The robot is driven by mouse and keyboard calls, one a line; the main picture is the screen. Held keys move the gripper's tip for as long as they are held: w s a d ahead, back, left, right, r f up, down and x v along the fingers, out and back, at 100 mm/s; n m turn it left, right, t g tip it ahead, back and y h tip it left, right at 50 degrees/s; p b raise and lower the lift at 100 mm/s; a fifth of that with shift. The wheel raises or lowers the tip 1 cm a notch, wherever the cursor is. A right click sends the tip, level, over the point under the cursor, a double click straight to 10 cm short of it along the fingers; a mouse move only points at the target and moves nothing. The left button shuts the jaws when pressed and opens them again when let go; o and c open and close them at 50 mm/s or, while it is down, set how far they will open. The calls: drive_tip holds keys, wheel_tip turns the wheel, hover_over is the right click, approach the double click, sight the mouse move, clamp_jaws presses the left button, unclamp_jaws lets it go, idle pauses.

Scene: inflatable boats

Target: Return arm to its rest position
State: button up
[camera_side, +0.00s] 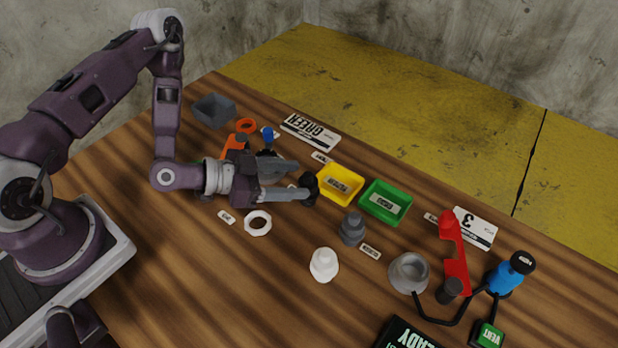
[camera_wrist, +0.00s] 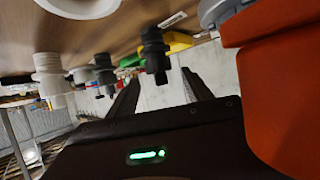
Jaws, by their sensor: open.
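My gripper (camera_side: 300,178) is stretched out low over the left half of the wooden table (camera_side: 190,270) in the side view, pointing right. Its two fingers are apart, with nothing seen gripped. A black fitting (camera_side: 311,186) stands by the fingertips. In the wrist view my gripper (camera_wrist: 160,78) is also open, and the black fitting (camera_wrist: 155,52) appears beyond and between the fingertips; I cannot tell whether it touches them. An orange part with a grey top (camera_side: 229,150) is close behind my gripper; a large orange body (camera_wrist: 282,85) fills the right of the wrist view.
A yellow bin (camera_side: 340,198), green bin (camera_side: 404,218) and grey bin (camera_side: 200,118) stand along the back. A white ring (camera_side: 257,231), grey fitting (camera_side: 352,238) and white fitting (camera_side: 323,267) stand nearer. A red part (camera_side: 455,264) and blue pump (camera_side: 505,278) are right. The front left is clear.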

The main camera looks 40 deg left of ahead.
drive_tip(key=shift+s+a, duration=0.1)
drive_tip(key=shift+s, duration=0.1)
drive_tip(key=shift+r, duration=0.1)
drive_tip(key=shift+w+r+m+g, duration=0.15)
drive_tip(key=shift+w+m+g, duration=0.1)
drive_tip(key=shift+m+g, duration=0.05)
drive_tip(key=a+r+n+g+y, duration=0.1)
drive_tip(key=a+r+g+y, duration=0.1)
drive_tip(key=a+r+y, duration=0.45)
drive_tip(key=a+r+g+y, duration=0.1)
drive_tip(key=a+r, duration=0.2)
drive_tip(key=r, duration=0.6)
drive_tip(key=s+r+n+g, duration=0.1)
drive_tip(key=s+r+n, duration=0.2)
drive_tip(key=s, duration=0.8)
drive_tip(key=s+d+r+n+g, duration=0.1)
drive_tip(key=s+r+n, duration=0.2)
drive_tip(key=s+r, duration=0.5)
drive_tip(key=s, duration=0.3)
drive_tip(key=shift+n, duration=0.3)
